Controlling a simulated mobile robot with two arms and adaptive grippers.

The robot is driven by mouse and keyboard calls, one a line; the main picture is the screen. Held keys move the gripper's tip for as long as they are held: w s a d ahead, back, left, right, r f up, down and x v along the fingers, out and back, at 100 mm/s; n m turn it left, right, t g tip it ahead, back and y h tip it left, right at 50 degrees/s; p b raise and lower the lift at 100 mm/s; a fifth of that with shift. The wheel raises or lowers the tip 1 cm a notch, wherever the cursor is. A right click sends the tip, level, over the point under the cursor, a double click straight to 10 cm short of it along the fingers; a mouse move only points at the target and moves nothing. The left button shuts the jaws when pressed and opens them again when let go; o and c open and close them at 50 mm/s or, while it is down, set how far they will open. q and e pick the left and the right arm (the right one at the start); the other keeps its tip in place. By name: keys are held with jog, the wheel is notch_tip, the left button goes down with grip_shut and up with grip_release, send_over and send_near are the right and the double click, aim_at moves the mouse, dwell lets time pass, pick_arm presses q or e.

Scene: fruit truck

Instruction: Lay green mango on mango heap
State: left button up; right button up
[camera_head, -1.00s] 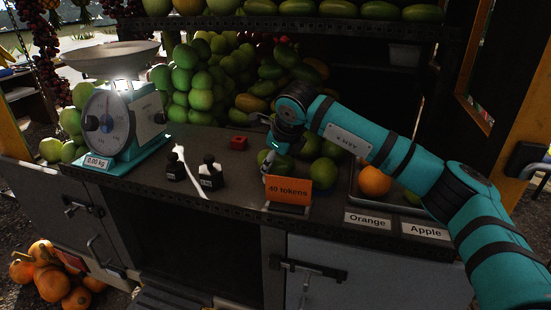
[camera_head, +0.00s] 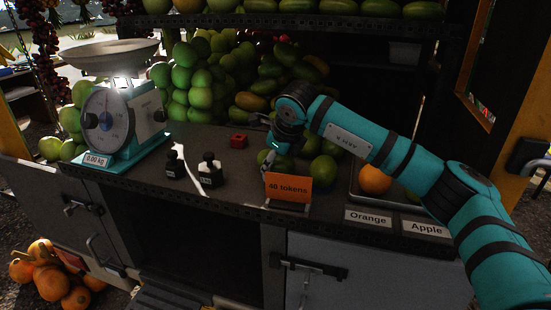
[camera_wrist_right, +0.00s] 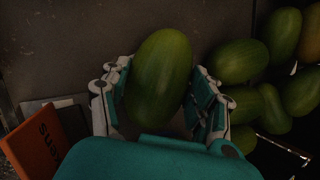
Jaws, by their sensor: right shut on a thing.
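In the right wrist view a smooth dark green mango (camera_wrist_right: 158,78) lies lengthwise between the two fingers of my right gripper (camera_wrist_right: 160,105), which is shut on it. A heap of green and yellowish elongated fruit (camera_head: 275,82), probably the mango heap, rises behind the gripper. Several mangoes (camera_wrist_right: 240,60) also lie to the right of the held one in the wrist view. My left gripper is not in view.
The orange "40 tokens" card (camera_head: 288,187) stands close in front of the gripper. A scale (camera_head: 123,119), two black weights (camera_head: 210,171) and a red block (camera_head: 239,141) stand left.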

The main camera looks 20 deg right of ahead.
jog(key=shift+f, duration=0.1)
jog(key=o, duration=0.9)
jog(key=shift+o, duration=0.2)
jog(key=shift+r+p, duration=1.4)
jog(key=shift+r, duration=1.65)
jog(key=shift+f, duration=0.1)
